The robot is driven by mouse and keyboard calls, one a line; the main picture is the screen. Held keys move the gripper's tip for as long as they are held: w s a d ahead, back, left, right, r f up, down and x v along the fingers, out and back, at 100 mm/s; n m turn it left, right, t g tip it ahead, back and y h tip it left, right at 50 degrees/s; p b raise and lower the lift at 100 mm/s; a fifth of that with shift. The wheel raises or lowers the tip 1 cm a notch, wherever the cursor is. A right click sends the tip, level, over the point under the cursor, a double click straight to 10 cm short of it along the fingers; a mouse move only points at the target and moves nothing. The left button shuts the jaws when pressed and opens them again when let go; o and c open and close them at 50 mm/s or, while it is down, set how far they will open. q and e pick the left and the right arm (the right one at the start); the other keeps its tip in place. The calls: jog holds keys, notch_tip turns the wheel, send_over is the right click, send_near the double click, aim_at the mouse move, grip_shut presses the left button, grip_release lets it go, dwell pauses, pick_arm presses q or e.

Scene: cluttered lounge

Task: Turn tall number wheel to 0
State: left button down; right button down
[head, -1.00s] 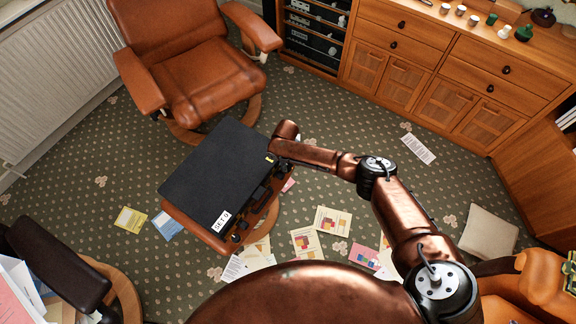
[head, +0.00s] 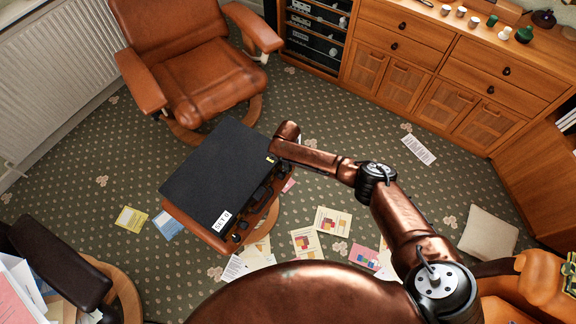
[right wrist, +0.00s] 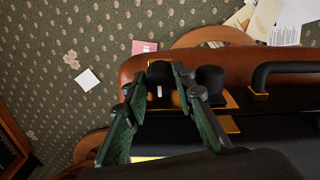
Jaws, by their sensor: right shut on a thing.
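A black case (head: 215,165) lies on a brown leather stool, with a white label (head: 222,221) that seems to read SET 0. In the right wrist view, the case's edge carries two dark upright wheels. One wheel (right wrist: 160,73), with a small white mark facing me, stands between the green fingers of my right gripper (right wrist: 160,84), which is shut on it. The other wheel (right wrist: 211,80) stands just right of the fingers. I cannot read any number. In the head view, my right arm reaches the case's far right corner and its fingers are hidden. My left gripper is out of view.
The case's handle (right wrist: 290,72) lies right of the wheels. A brown armchair (head: 195,65) stands behind the stool, and a wooden cabinet (head: 440,70) lines the back right. Papers (head: 333,221) lie on the carpet. Open carpet lies between stool and cabinet.

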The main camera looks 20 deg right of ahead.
jog(key=shift+s+f, duration=0.1)
jog(key=shift+s, duration=0.05)
jog(key=c, duration=1.9)
grip_release()
notch_tip(320, 180, up, 12)
jog(key=shift+s+a+r, duration=0.1)
jog(key=shift+s+a, duration=0.05)
